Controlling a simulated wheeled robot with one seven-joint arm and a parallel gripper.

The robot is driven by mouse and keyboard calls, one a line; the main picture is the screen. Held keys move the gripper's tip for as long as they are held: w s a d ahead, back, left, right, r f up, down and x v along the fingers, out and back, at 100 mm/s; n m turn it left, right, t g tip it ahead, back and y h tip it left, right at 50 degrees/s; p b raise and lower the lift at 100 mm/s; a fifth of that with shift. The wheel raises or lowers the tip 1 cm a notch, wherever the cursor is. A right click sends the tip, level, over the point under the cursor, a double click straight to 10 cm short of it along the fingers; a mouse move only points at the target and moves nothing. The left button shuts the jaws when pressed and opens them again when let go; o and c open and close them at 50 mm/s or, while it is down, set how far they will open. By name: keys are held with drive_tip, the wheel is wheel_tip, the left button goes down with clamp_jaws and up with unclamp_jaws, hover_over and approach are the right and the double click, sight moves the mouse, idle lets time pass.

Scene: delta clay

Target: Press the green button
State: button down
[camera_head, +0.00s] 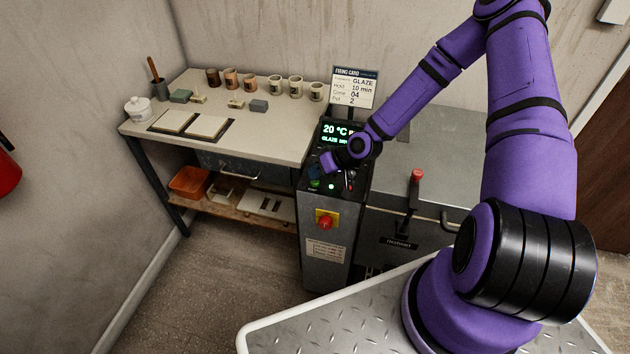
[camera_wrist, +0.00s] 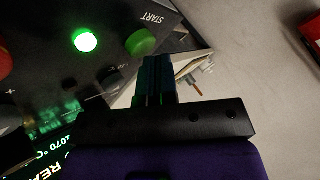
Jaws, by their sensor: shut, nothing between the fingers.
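The green button (camera_head: 315,183) sits on the sloping control panel of the dark kiln control pedestal (camera_head: 328,265), to the left of a bright green lamp (camera_head: 331,187). In the wrist view the green button (camera_wrist: 141,42) lies beside the word START, with the lit lamp (camera_wrist: 86,40) to its left. My gripper (camera_wrist: 155,65) is shut and empty, its fingertips pointing toward the panel just short of the button in the picture. In the head view my gripper (camera_head: 326,164) is over the panel, close above the button. Whether it touches the button cannot be told.
A red emergency knob (camera_head: 325,222) on a yellow plate is on the pedestal's front. A workbench (camera_head: 270,133) with cups and clay pieces stands to the left. A metal kiln (camera_head: 415,150) with a red-tipped handle (camera_head: 416,176) stands to the right. A sign (camera_head: 354,88) stands behind the display.

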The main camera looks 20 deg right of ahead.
drive_tip(key=shift+f, duration=0.2)
drive_tip(key=shift+r, duration=0.15)
idle(0.5)
drive_tip(key=shift+r, duration=0.75)
drive_tip(key=shift+r, duration=2.5)
